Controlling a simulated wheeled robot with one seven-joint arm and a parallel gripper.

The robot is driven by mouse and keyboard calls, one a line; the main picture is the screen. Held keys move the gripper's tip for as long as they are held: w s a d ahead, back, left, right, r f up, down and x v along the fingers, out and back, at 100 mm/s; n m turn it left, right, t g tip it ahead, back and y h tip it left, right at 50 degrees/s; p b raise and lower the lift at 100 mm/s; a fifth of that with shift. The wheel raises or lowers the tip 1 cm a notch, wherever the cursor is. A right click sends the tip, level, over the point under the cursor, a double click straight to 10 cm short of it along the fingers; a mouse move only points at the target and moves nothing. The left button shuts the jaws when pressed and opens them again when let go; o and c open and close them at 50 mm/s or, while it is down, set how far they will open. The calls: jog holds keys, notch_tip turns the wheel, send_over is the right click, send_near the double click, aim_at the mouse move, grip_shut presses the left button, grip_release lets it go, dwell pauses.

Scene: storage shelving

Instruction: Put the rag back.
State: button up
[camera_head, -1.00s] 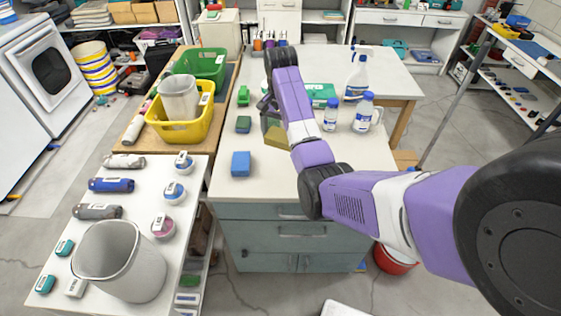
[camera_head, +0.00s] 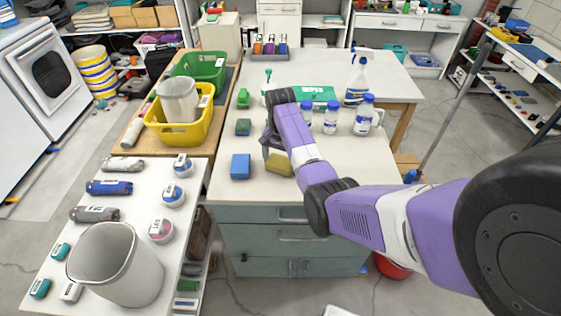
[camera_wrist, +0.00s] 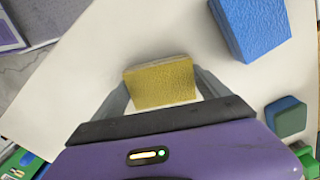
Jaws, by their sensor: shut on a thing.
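A yellow block (camera_head: 279,164), like a sponge or folded cloth, is over the front part of the white counter. My gripper (camera_head: 270,153) is shut on it. In the wrist view, the yellow block (camera_wrist: 160,84) sits between both fingers of my gripper (camera_wrist: 163,90). I cannot tell whether its underside touches the counter. A blue block (camera_head: 240,165) lies just left of it, apart from it; it also shows in the wrist view (camera_wrist: 252,27). A dark green block (camera_head: 243,127) lies behind the blue one. Nothing else is surely a rag.
Spray bottle (camera_head: 357,82) and white bottles (camera_head: 331,117) stand right of my arm. A yellow basket (camera_head: 180,133) and green basket (camera_head: 200,66) are at left. Rolled bundles (camera_head: 110,188) and a grey bin (camera_head: 117,265) are on the left table. The counter's front strip is clear.

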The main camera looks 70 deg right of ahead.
aim_at(280, 162)
jog(key=shift+f, duration=0.15)
jog(key=o, duration=1.1)
jog(key=shift+o, duration=0.2)
notch_tip(280, 162, up, 12)
jog(key=p, duration=0.2)
jog(key=shift+r, duration=0.2)
jog(key=shift+w, duration=0.1)
